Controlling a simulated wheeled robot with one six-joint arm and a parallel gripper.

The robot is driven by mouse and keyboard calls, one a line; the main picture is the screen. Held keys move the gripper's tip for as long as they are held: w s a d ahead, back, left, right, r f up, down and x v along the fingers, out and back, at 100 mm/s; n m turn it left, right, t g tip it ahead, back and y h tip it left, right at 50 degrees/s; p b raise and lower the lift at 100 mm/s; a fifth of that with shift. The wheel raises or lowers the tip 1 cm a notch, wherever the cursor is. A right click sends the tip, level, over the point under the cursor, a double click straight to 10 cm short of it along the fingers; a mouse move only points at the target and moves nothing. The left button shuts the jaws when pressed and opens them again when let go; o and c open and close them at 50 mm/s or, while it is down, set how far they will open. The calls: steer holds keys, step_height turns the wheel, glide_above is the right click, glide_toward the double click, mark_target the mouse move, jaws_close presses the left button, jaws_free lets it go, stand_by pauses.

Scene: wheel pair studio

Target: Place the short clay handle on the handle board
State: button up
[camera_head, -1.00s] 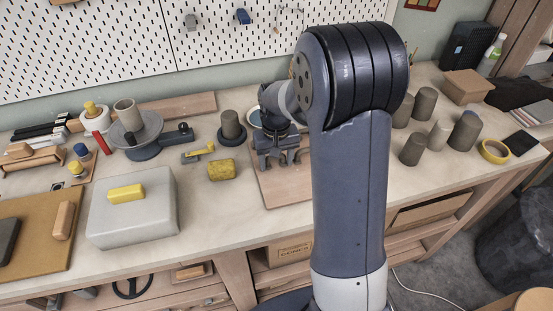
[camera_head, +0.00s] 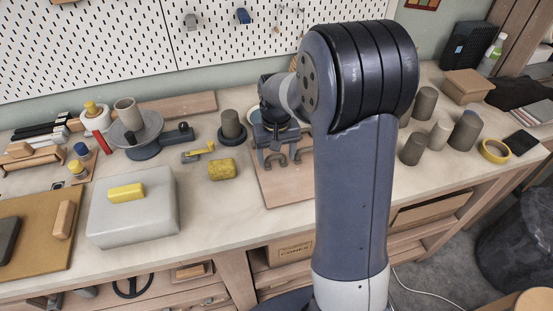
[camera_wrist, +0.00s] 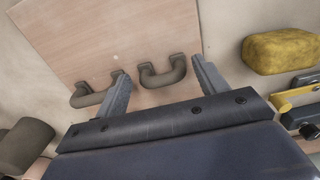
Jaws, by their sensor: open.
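My gripper (camera_head: 272,142) is open and hangs over the pale wooden handle board (camera_head: 278,195). Two grey-brown clay handles lie on the board: one (camera_head: 276,160) just below my gripper and another (camera_head: 303,156) to its right. In the wrist view, my gripper (camera_wrist: 160,68) has one handle (camera_wrist: 162,74) in the space between its fingers, with gaps at both sides. The other handle (camera_wrist: 92,97) lies outside the left finger, partly behind it. The bare board (camera_wrist: 110,35) shows beyond them. I cannot clearly tell which handle is the shorter.
A yellow sponge (camera_head: 222,170) and a yellow-handled tool (camera_head: 199,152) lie left of the board. A dark cylinder on a round base (camera_head: 231,127) stands behind them. Several clay cylinders (camera_head: 412,148) stand right of my arm. A grey block (camera_head: 150,222) sits at the front left.

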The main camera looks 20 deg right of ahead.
step_height(320, 180, up, 10)
stand_by(0.3)
steer(key=shift+f, duration=0.1)
stand_by(1.1)
